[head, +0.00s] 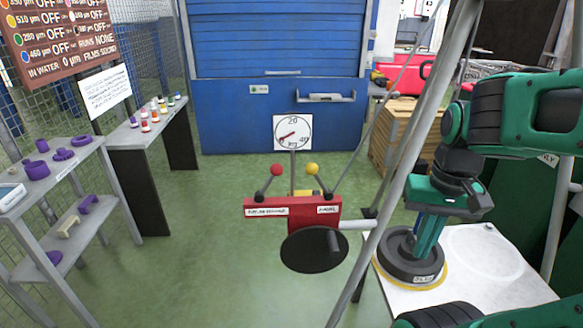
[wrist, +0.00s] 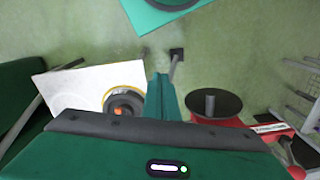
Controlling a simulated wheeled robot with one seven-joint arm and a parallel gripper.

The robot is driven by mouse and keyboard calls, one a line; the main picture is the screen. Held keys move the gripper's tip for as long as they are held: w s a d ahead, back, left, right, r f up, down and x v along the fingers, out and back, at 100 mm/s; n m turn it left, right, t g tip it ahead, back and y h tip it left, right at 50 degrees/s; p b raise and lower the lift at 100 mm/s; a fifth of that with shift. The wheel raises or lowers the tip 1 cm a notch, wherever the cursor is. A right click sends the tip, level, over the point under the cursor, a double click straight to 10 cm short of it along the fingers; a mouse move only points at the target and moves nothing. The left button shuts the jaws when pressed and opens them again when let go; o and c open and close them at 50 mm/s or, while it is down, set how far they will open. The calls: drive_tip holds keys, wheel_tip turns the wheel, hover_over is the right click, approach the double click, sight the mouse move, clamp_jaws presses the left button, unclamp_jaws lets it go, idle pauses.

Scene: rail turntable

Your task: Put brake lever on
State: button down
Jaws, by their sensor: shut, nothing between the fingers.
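In the head view a red box (head: 292,208) carries two short dark levers. The left lever ends in a red ball (head: 277,170) and leans right at its top. The right lever ends in a yellow ball (head: 312,169) and leans left. The small labels on the box front are too blurred to read surely, so I cannot tell which lever is the brake. My gripper (head: 424,243) points down, shut and empty, well right of the box, in front of or above a dark round weight (head: 399,259). In the wrist view my green fingers (wrist: 162,85) are together; a red ball (wrist: 296,172) shows at lower right.
A black disc (head: 315,250) with a grey stub hangs on the box front. A dial (head: 293,132) stands behind. A slanting grey pole (head: 398,165) stands between box and arm. The weight sits on a white table (head: 480,262). Shelves (head: 52,190) with purple parts stand left.

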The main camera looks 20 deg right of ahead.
drive_tip(key=w+a+r+m+t+y, duration=0.1)
drive_tip(key=w+a+r+m+y, duration=0.1)
drive_tip(key=w+m, duration=0.3)
drive_tip(key=w+a+r+m+y, duration=0.2)
drive_tip(key=w+a+r+m, duration=0.2)
drive_tip(key=w, duration=1)
drive_tip(key=w+a+r+m+t+y, duration=0.1)
drive_tip(key=w+a+r+m+y, duration=0.2)
drive_tip(key=w+r+m, duration=0.2)
drive_tip(key=w+m, duration=0.2)
drive_tip(key=w, duration=0.2)
drive_tip(key=shift+w+r+m+t, duration=0.2)
drive_tip(key=shift+m+t, duration=0.1)
drive_tip(key=shift+m, duration=0.1)
drive_tip(key=shift+a+f, duration=0.1)
drive_tip(key=x, duration=0.9)
drive_tip(key=shift+a+f, duration=0.25)
drive_tip(key=shift+a, duration=0.1)
drive_tip(key=shift+w, duration=0.1)
